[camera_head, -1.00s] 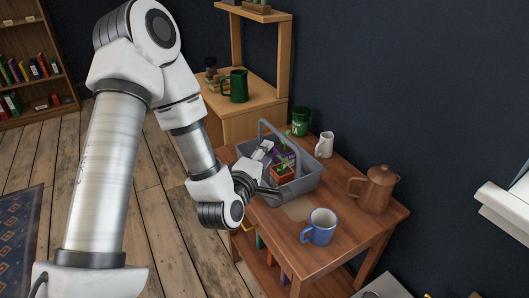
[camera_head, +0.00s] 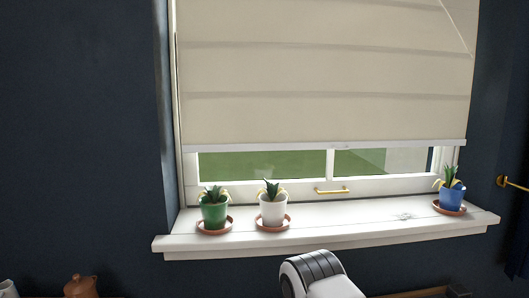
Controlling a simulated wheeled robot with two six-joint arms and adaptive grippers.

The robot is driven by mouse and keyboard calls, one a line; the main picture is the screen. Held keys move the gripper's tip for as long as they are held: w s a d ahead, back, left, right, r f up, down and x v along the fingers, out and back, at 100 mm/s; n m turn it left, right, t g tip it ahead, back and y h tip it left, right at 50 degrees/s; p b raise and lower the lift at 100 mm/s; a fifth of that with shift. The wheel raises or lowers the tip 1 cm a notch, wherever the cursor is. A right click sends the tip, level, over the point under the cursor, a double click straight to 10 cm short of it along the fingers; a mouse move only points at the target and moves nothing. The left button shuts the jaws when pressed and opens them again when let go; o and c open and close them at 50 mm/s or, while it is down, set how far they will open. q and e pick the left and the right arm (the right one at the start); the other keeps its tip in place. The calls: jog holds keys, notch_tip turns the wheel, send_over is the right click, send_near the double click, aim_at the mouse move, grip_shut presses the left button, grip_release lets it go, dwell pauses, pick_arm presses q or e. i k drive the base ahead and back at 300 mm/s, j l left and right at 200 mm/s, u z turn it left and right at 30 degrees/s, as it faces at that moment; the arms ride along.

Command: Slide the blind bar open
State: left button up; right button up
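A cream blind (camera_head: 320,75) hangs over most of the window in the head view. Its pale bottom bar (camera_head: 325,147) runs across the window just above a strip of uncovered glass. The bar slopes very slightly, a little higher at its right end. One white and dark arm link of mine shows at the bottom centre, below the sill. Neither gripper is in this view, and nothing is seen touching the bar.
The white sill (camera_head: 340,232) holds a green pot (camera_head: 214,214), a white pot (camera_head: 273,211) and a blue pot (camera_head: 452,196), each on a saucer. A brass window handle (camera_head: 332,190) sits on the lower frame. The sill between the white and blue pots is mostly clear.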

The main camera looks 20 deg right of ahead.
aim_at(230, 121)
jog(key=i+j+z, duration=0.15)
jog(key=z, duration=0.25)
jog(key=i+j+z, duration=0.1)
jog(key=z, duration=0.3)
jog(key=j+z, duration=0.4)
jog(key=i+j+z, duration=0.1)
jog(key=z, duration=0.3)
jog(key=i+l, duration=0.1)
jog(key=l+z, duration=0.05)
jog(key=l, duration=0.05)
